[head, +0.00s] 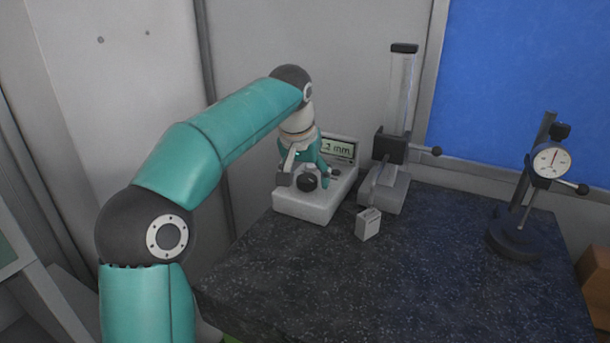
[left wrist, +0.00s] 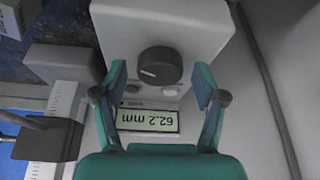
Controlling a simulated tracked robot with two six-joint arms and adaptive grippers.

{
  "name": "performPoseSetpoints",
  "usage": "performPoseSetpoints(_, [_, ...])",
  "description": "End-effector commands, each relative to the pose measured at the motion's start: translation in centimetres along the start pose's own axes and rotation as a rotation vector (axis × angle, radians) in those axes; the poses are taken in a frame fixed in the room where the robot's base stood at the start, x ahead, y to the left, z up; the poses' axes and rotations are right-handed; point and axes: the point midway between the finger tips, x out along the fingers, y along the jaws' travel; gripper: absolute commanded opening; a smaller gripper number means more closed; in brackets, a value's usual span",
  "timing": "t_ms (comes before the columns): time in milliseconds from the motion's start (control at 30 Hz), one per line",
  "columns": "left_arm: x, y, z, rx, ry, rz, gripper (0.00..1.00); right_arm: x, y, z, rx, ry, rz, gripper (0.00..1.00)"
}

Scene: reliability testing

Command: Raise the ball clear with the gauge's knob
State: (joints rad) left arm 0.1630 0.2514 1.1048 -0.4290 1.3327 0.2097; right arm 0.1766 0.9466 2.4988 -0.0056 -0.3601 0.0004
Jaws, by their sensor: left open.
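The gauge is a pale box (head: 305,207) with a lit display (head: 338,149) and a black round knob (head: 307,182). In the left wrist view the display (left wrist: 147,120) reads 62.2 mm upside down. There the knob (left wrist: 160,66) lies between the lines of my two fingers, and I see no contact. My left gripper (head: 306,174) is open and empty over the box; it also shows in the left wrist view (left wrist: 160,80). No ball can be made out in either view. My right gripper is in neither view.
A height stand (head: 402,95) with a black carriage (head: 389,148) is close to the box's right. A small pale block (head: 368,223) lies in front of it. A dial indicator stand (head: 515,238) is at the right. The dark speckled table (head: 400,290) is clear in front.

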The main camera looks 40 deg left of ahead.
Motion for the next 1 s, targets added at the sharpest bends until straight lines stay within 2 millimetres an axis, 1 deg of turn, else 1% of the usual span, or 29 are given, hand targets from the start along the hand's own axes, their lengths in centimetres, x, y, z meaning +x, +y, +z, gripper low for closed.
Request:
performPoseSetpoints(33, [0.0, 0.0, 0.0, 0.0, 0.0, 0.0, 0.66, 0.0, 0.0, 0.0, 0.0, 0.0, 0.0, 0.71])
performPoseSetpoints(67, [0.0, 0.0, 0.0, 0.0, 0.0, 0.0, 0.61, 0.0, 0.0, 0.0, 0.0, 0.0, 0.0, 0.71])
performPoseSetpoints(200, [0.0, 0.0, 0.0, 0.0, 0.0, 0.0, 0.38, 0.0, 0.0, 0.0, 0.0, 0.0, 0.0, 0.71])
performPoseSetpoints(367, [0.0, 0.0, 0.0, 0.0, 0.0, 0.0, 0.11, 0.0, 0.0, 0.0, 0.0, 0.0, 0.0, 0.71])
performPoseSetpoints(400, [0.0, -0.5, -0.1, -0.004, 0.0, -0.001, 0.11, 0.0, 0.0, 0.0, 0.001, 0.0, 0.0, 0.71])
performPoseSetpoints(667, [-0.2, -0.1, -0.1, 0.025, 0.001, 0.009, 0.11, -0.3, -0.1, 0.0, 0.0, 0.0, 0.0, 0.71])
performPoseSetpoints(867, [-0.3, -0.2, -0.1, 0.101, 0.001, 0.04, 0.11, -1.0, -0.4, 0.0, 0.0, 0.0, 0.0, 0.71])
performPoseSetpoints(1000, [-0.4, -0.2, -0.1, 0.189, 0.0, 0.077, 0.11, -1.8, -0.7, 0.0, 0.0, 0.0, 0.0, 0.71])
